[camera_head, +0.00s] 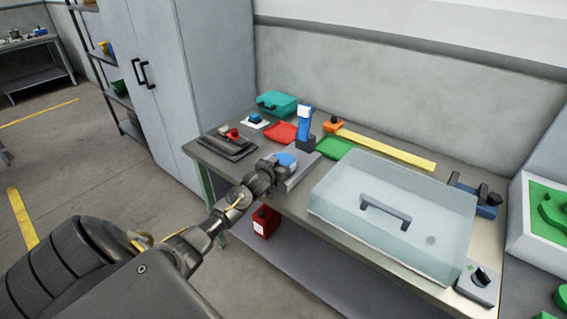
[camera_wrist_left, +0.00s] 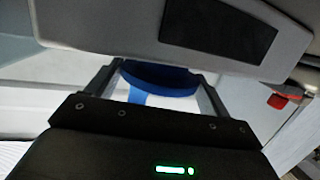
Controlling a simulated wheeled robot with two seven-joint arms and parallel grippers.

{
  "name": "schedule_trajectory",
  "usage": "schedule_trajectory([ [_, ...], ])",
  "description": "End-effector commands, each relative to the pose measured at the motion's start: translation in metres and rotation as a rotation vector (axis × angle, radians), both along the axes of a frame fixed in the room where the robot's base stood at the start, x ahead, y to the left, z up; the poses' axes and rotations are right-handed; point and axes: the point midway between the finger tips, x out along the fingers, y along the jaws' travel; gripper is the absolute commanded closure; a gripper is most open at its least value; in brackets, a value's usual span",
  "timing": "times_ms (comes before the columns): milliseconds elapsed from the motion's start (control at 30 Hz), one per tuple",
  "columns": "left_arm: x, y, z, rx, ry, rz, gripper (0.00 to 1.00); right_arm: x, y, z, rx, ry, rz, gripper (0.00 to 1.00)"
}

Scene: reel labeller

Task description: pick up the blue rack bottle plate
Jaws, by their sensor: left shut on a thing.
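The blue rack bottle plate (camera_head: 286,160) shows as a small blue round shape at my left gripper, on the near side of the grey workbench. My left gripper (camera_head: 277,166) is at the end of the arm from the left, shut on this plate. In the left wrist view the blue plate (camera_wrist_left: 160,78) is a curved blue rim between the two fingers of the gripper (camera_wrist_left: 160,92), with a blue strip below it. Part of the plate is hidden by the gripper. Whether it touches the grey stand under it cannot be told. My right gripper is not in view.
A clear lidded box (camera_head: 335,208) with a dark handle fills the bench to the right. A blue upright device (camera_head: 305,124) stands just behind the gripper. Red (camera_head: 281,132) and green (camera_head: 334,148) trays and a teal case (camera_head: 277,102) lie farther back.

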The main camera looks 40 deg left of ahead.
Motion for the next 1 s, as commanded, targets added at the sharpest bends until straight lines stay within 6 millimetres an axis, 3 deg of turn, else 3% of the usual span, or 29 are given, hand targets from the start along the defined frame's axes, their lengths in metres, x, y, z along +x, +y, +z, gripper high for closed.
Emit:
schedule_trajectory([
  [333, 0.000, 0.000, 0.006, 0.001, -0.003, 0.000, 0.48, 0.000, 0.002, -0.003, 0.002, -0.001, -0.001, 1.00],
  [533, -0.002, 0.001, 0.034, 0.004, -0.005, -0.001, 0.48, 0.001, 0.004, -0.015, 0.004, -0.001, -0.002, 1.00],
  [800, -0.052, 0.018, 0.095, 0.009, -0.003, -0.001, 0.48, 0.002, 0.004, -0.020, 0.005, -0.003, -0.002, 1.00],
  [1000, -0.097, 0.033, 0.112, 0.007, 0.003, 0.000, 0.48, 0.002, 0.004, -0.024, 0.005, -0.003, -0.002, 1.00],
])
